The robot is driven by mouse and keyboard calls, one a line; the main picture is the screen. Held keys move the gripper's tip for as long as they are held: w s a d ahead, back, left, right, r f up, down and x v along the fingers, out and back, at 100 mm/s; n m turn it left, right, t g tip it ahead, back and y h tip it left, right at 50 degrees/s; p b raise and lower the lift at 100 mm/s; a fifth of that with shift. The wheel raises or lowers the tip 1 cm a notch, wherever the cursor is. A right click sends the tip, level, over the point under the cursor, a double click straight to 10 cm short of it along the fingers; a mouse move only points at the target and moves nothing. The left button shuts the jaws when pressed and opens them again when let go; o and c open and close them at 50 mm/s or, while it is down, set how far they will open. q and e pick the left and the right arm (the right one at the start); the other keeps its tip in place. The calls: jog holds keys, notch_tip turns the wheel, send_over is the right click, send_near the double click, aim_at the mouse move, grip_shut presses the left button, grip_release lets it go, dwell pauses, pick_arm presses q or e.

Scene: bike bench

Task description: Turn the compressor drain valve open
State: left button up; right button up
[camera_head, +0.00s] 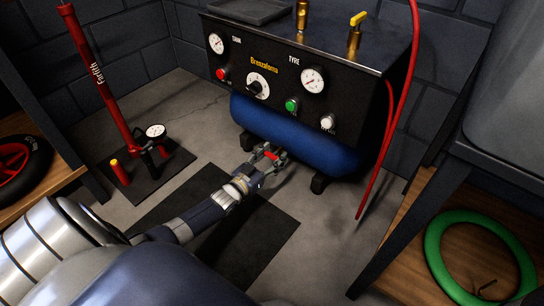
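The compressor (310,50) is a black panelled box over a blue tank (300,135), standing on the floor at the top middle. My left gripper (269,154) reaches up from the lower left to the front lower left of the tank. A small red part (271,156), which looks like the drain valve's handle, shows between or just in front of its fingertips. Whether the fingers touch it is too small to tell. The valve's body is hidden behind my gripper. A separate yellow-handled brass tap (357,22) stands on top of the compressor. My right gripper is not in view.
A red hose (402,90) hangs down the compressor's right side. A red floor pump (95,75) with a gauge stands at the left. Wooden benches hold a red wheel (14,165) at left and a green tyre (437,262) at right. A dark mat (262,238) lies under my arm.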

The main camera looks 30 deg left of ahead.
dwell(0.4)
pick_arm(q)
jog(key=n, duration=0.4)
jog(key=shift+p, duration=0.35)
jog(key=n, duration=0.4)
jog(key=shift+a+n, duration=0.1)
jog(key=shift+n, duration=0.2)
jog(key=n, duration=0.4)
jog(key=shift+b, duration=0.3)
jog(key=shift+n+b, duration=0.45)
jog(key=shift+n, duration=2.25)
jog(key=o, duration=1.1)
